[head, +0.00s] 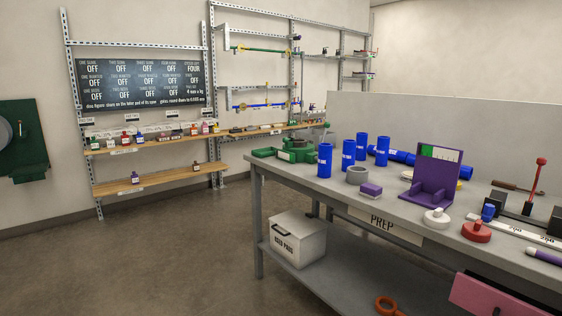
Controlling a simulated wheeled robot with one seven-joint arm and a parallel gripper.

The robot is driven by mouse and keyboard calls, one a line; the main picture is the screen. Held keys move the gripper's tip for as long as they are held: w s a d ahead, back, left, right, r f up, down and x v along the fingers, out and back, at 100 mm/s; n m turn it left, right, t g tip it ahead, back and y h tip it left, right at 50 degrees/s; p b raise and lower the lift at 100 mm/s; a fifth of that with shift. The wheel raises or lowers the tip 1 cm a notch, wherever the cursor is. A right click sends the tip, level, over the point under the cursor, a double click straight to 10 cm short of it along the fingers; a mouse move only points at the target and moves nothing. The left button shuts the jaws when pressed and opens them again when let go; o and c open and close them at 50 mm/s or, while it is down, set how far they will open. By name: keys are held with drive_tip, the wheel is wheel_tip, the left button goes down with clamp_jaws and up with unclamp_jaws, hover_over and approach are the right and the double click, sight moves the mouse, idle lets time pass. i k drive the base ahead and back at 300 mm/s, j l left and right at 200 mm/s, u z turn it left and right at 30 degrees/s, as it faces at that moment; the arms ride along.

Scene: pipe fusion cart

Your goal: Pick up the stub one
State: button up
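Several blue pipe stubs stand upright on the grey prep table. One stub (325,160) is at the front left, a second (348,156) is just right of it, a third (362,146) is behind, and another (382,151) is further right. They carry small pale markings too small to read, so I cannot tell which is stub one. A longer blue pipe (402,157) lies on its side behind them. My gripper is not in view.
The prep table (330,188) also holds a green clamp-like part (297,150), a grey ring (357,175), a purple block (371,190), a purple stand (435,180), a white disc (436,218) and a red one (476,231). A box (298,242) sits below. Floor at left is clear.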

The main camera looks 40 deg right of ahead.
sight(325, 149)
drive_tip(key=i+j+z, duration=0.15)
drive_tip(key=i+z, duration=0.25)
drive_tip(key=i, duration=0.2)
drive_tip(key=i+j+z, duration=0.4)
drive_tip(key=i, duration=0.15)
drive_tip(key=i+j+z, duration=0.4)
drive_tip(key=i, duration=0.15)
